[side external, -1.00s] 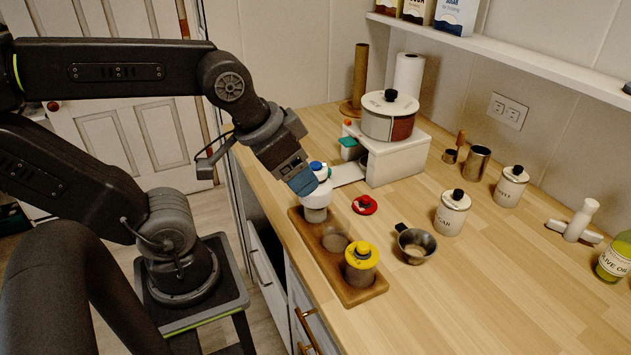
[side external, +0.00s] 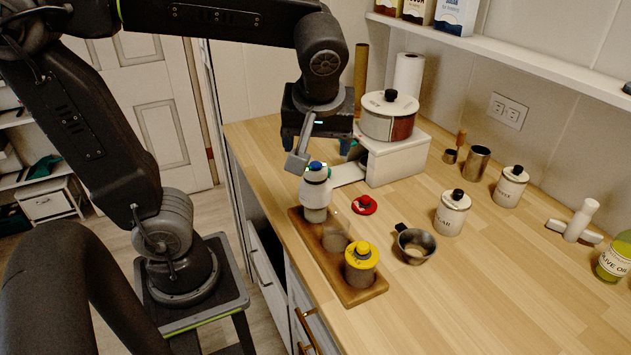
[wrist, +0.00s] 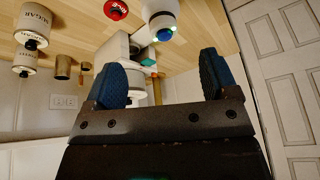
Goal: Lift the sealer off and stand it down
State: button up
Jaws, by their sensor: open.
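The sealer (side external: 315,188) is white with a blue top and stands upright on a jar (side external: 315,213) at the far end of the wooden rack (side external: 310,245). It also shows at the top of the wrist view (wrist: 158,12), cut off by the frame edge. My gripper (side external: 320,142) is open and empty, above and beyond the sealer, apart from it. Its two blue fingers stand wide apart in the wrist view (wrist: 160,80). Part of the gripper is hidden behind its own wrist parts in the side view.
A yellow-topped jar (side external: 361,262) stands at the rack's near end. A red lid (side external: 364,205) and a metal cup (side external: 415,245) lie right of the rack. A white stand with a pot (side external: 388,120) is close to my gripper.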

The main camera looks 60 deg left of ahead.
aim_at(316, 165)
jog(key=w+a+f+n, duration=0.1)
jog(key=a+f, duration=0.1)
jog(key=f, duration=0.1)
jog(key=w+a+f+n+y, duration=0.1)
jog(key=a+f, duration=0.2)
jog(key=f, duration=0.1)
jog(key=w+a+f+n, duration=0.1)
jog(key=a+f, duration=0.1)
jog(key=f, duration=0.2)
jog(key=shift+w+a+n+g+y, duration=0.15)
jog(key=shift+n+g+y, duration=0.15)
jog(key=shift+n, duration=0.1)
jog(key=shift+c, duration=0.5)
jog(key=c, duration=1.1)
jog(key=shift+r, duration=0.1)
